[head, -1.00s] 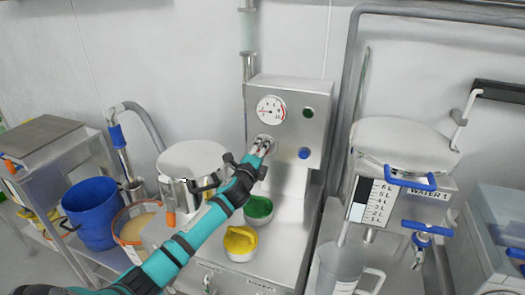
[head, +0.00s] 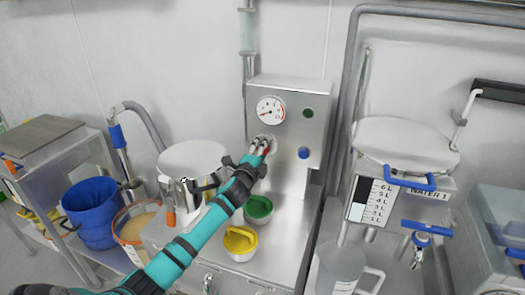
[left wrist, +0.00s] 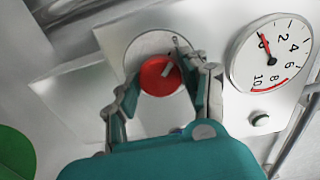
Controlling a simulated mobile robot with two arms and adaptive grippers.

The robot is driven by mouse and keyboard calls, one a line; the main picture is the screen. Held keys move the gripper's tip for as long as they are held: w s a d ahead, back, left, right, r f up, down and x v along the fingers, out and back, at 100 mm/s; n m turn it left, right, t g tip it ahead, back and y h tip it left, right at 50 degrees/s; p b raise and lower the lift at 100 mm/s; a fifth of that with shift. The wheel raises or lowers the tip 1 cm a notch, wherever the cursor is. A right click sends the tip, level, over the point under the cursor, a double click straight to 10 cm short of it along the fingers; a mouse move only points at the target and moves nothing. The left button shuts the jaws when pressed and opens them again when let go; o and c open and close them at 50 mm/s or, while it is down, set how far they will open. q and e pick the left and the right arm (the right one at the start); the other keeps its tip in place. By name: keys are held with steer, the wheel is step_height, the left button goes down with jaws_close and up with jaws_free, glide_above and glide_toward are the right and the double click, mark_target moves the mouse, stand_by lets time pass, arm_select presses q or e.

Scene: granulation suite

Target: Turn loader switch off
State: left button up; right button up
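The loader switch is a red round knob with a short white mark (left wrist: 156,78) on a pale disc (left wrist: 148,45), close up in the left wrist view. It sits on the steel control box (head: 318,133), below the gauge. My left gripper (head: 262,145) is at this knob, with one finger on each side. The finger pads appear to touch the knob's sides. In the left wrist view the mark points toward the upper right. In the head view the fingers hide most of the knob. My right gripper is in neither view.
A white dial gauge (head: 270,109), a dark green button (head: 308,113) and a blue button (head: 303,153) are on the same box. A lidded steel pot (head: 193,159), a green cup (head: 258,208) and a yellow cup (head: 239,240) stand below. A water vessel (head: 405,150) is at right.

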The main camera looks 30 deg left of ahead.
arm_select(q)
steer(key=o, duration=0.3)
steer(key=v, duration=1.2)
steer(key=shift+a, duration=0.1)
